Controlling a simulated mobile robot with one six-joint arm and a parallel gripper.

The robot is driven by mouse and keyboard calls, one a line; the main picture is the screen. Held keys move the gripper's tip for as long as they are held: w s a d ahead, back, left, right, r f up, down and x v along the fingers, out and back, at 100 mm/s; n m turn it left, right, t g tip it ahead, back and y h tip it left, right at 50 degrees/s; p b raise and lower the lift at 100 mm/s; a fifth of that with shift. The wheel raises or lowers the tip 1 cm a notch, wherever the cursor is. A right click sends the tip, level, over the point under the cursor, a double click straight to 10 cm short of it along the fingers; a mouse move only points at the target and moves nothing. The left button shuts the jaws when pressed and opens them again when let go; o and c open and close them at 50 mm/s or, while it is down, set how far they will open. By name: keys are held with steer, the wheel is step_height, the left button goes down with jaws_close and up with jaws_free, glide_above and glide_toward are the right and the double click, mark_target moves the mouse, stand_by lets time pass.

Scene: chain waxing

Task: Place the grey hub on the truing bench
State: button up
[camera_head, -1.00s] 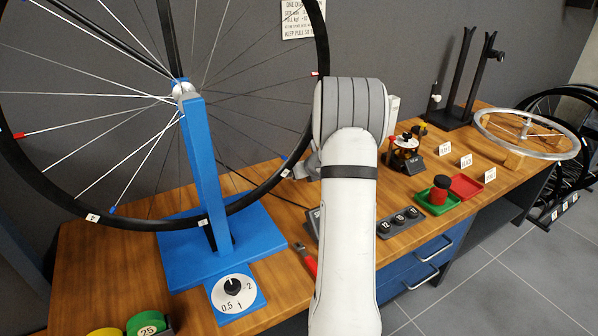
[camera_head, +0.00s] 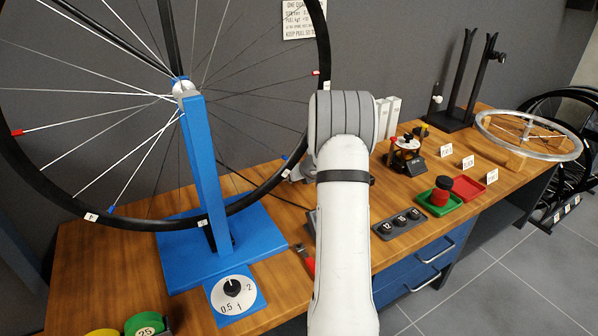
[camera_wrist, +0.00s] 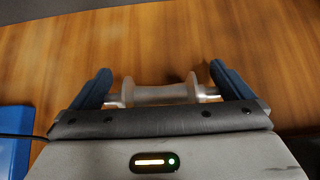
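The grey hub (camera_wrist: 160,93) is a spool shape with thin metal axle ends, seen in the wrist view. It lies crosswise between the blue fingers of my gripper (camera_wrist: 160,72), with an axle end against each finger. My gripper is shut on it, above a brown wooden surface. In the head view my arm hides the gripper and the hub. The wooden bench (camera_head: 95,270) carries a blue truing stand (camera_head: 208,165) with a large spoked wheel at the left.
A dial plate (camera_head: 233,290) lies before the stand. To the right are a black three-button box (camera_head: 401,222), a green tray (camera_head: 452,204), a red tray (camera_head: 468,187) and a silver rim (camera_head: 550,155). A red-handled tool is partly behind my arm.

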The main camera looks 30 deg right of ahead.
steer(key=shift+r, duration=0.1)
steer(key=shift+r+p, duration=0.2)
steer(key=shift+p, duration=0.1)
steer(key=p+v, duration=0.2)
steer(key=v, duration=0.9)
steer(key=shift+s, duration=0.35)
steer(key=shift+r, duration=0.2)
